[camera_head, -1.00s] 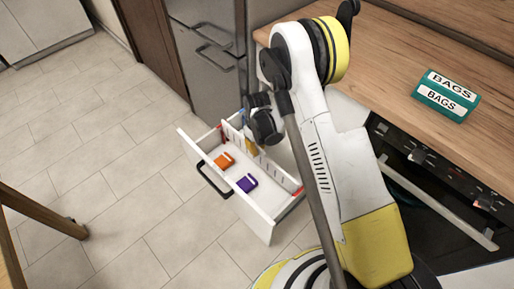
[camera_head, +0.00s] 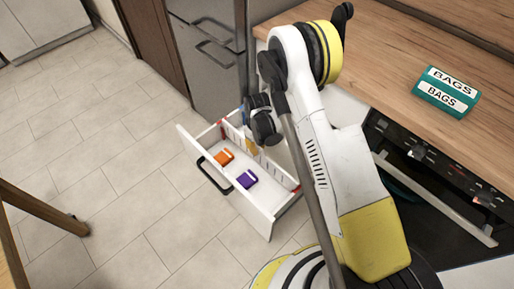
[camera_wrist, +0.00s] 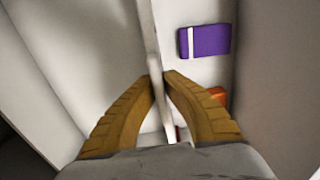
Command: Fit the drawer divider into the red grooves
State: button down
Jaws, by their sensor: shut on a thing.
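The drawer divider is a thin white panel (camera_wrist: 153,45) clamped between the yellow fingertips of my gripper (camera_wrist: 160,78). In the head view the divider (camera_head: 233,134) runs lengthwise inside the open white drawer (camera_head: 232,204), near its rear side. My gripper (camera_head: 252,146) reaches down into the drawer, partly hidden by the wrist. Red groove marks show at the drawer's left end (camera_head: 223,122) and right end (camera_head: 296,190). The divider's ends look close to these marks, but I cannot tell whether they sit in the grooves.
An orange box (camera_head: 223,157) and a purple box (camera_head: 247,179) lie on the drawer floor, on the front side of the divider. A wooden table leg (camera_head: 45,212) stands at left.

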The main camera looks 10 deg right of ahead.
jog(key=shift+f, duration=1.35)
jog(key=shift+f, duration=0.6)
jog(key=c, duration=1.5)
grip_release()
jog(key=shift+c, duration=0.2)
notch_tip(320, 180, up, 12)
